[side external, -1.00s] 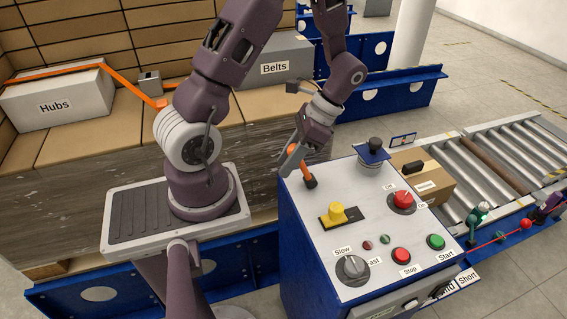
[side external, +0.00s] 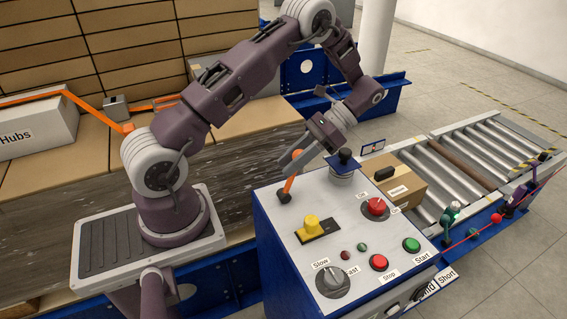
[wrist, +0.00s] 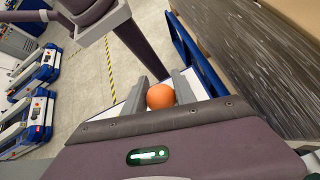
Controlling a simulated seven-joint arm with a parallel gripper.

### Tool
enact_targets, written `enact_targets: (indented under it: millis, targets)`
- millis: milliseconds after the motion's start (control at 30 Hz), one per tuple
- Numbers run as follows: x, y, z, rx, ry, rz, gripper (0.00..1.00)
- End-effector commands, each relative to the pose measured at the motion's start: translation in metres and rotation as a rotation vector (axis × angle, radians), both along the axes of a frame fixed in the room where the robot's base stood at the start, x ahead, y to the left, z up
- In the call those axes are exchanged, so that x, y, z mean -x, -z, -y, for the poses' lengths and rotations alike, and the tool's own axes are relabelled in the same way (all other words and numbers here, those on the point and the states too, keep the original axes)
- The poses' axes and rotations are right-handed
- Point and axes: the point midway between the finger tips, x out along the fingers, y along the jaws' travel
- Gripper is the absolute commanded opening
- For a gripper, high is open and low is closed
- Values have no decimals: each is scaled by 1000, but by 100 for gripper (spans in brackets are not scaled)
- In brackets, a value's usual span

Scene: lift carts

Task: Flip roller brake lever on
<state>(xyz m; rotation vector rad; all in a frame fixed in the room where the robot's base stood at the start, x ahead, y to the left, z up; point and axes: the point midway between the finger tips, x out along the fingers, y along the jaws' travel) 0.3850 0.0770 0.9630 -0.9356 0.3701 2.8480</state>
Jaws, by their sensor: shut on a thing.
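An orange lever (side external: 289,187) stands in a dark base at the back left corner of the white-topped control panel (side external: 285,225). It leans to the right in the side external view. My gripper (side external: 293,162) is at the top of this lever, coming from the upper right, and is shut on it. In the wrist view, the lever's round orange knob (wrist: 160,96) sits between the two grey fingers. The fingers hide part of the knob in the side external view. No label shows beside the lever.

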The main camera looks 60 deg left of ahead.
Motion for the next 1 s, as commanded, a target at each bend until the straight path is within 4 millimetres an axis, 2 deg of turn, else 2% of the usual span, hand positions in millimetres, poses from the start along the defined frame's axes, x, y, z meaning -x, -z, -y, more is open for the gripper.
enact_targets:
  millis: [300,1000]
  targets:
    - [-11,1,2,3,0,10,0]
    - [-13,2,2,4,0,10,0]
